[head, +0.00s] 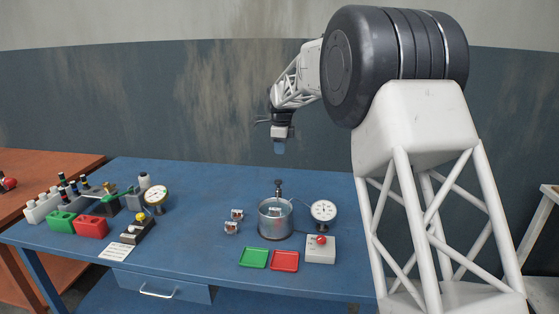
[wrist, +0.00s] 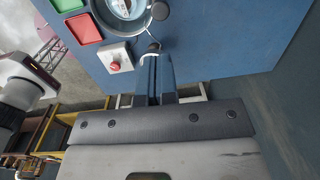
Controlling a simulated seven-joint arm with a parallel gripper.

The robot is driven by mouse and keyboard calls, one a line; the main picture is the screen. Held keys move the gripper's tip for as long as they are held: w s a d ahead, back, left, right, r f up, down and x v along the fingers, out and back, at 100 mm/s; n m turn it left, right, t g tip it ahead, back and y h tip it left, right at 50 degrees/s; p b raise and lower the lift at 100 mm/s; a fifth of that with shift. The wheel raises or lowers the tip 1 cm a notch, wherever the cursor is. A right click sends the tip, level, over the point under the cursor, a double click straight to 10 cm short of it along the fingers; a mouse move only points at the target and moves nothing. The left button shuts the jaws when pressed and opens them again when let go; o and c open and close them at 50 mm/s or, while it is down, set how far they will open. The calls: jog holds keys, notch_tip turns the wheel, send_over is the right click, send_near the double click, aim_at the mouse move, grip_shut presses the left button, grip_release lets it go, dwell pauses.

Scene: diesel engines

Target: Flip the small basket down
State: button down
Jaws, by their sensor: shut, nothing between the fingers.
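My gripper (head: 279,148) hangs high above the blue table, behind and above a round metal pot (head: 276,228), with clear air between. Its fingers (wrist: 154,75) are shut with nothing between them. The pot also shows at the top of the wrist view (wrist: 126,12), where its upper edge is cut off. A black knob (head: 278,182) stands up at the pot's back. Something pale shows inside the pot; I cannot tell whether it is the small basket. Two small metallic items (head: 237,214) (head: 232,227) lie left of the pot, too small to make out.
A green tray (head: 254,258) and a red tray (head: 285,261) lie before the pot. A red-button box (head: 320,249) and a dial gauge (head: 323,211) stand to its right. Bottles, bins and another gauge (head: 156,196) crowd the table's left. The middle back is clear.

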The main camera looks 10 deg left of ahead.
jog(key=shift+r, duration=1.15)
jog(key=shift+d, duration=0.1)
jog(key=s+d+r+n+t, duration=0.1)
jog(key=s+d+r+n, duration=0.3)
jog(key=s+d, duration=0.75)
jog(key=s+d+r+n, duration=0.45)
jog(key=s+d, duration=0.45)
jog(key=s, duration=0.6)
jog(key=s+d+f+n, duration=0.3)
jog(key=s+d, duration=0.1)
jog(key=s, duration=0.8)
jog(key=s+d+f+n, duration=0.3)
jog(key=s+d+f, duration=0.1)
jog(key=s, duration=0.8)
jog(key=s+d+f+n+t, duration=0.1)
jog(key=s+d+f+n, duration=0.2)
jog(key=s, duration=0.9)
jog(key=shift+d+f+h, duration=0.3)
jog(key=shift+d+f, duration=0.05)
jog(key=shift+d, duration=0.65)
